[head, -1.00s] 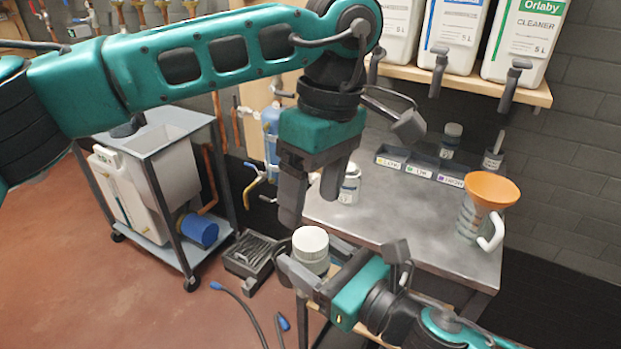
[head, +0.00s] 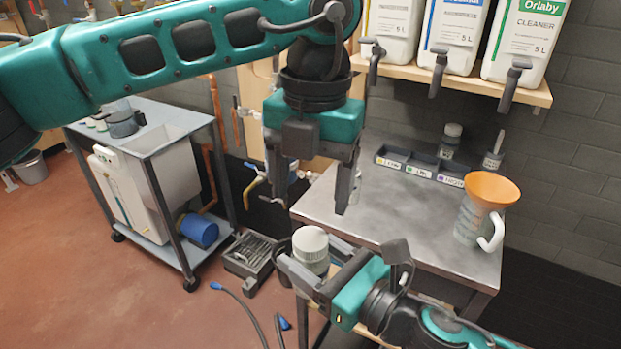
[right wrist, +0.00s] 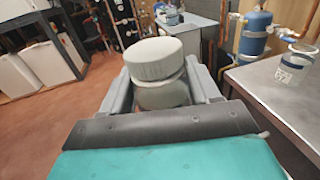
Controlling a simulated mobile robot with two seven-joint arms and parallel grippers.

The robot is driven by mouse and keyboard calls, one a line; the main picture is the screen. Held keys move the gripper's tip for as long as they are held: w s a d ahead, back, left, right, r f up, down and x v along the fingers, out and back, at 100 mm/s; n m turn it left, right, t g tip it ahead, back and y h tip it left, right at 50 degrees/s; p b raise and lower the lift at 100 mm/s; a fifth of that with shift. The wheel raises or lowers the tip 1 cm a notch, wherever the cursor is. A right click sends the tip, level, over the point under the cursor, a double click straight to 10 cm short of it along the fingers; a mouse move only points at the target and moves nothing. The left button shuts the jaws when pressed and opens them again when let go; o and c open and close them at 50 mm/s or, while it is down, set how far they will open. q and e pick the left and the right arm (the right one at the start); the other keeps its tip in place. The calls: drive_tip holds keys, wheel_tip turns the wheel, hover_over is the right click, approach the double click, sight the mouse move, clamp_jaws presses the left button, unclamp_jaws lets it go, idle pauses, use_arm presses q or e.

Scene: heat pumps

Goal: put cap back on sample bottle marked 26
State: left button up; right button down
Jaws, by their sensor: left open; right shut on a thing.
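My right gripper (head: 304,272) is shut on a pale sample bottle (head: 312,266), held upright just off the table's front left corner. A whitish ribbed cap (head: 310,240) sits on top of the bottle. In the right wrist view the cap (right wrist: 153,60) covers the mouth of the bottle (right wrist: 162,95) and looks slightly offset; I cannot tell how tightly it sits. No number shows on this bottle. My left gripper (head: 312,208) is open and empty, pointing down above the cap, with its fingers apart. Neither finger touches the cap.
Another labelled bottle (right wrist: 293,68) stands on the metal table (head: 415,225), mostly behind my left gripper in the head view. A labelled tray (head: 420,168), a jug (head: 468,222) with an orange funnel (head: 492,188) and a shelf of canisters (head: 525,40) are further back. The table's middle is clear.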

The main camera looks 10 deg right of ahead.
sight(310, 238)
use_arm(q)
drive_tip(key=n, duration=0.7)
drive_tip(key=shift+r, duration=0.25)
drive_tip(key=shift+f, duration=0.1)
drive_tip(key=shift+f, duration=3.95)
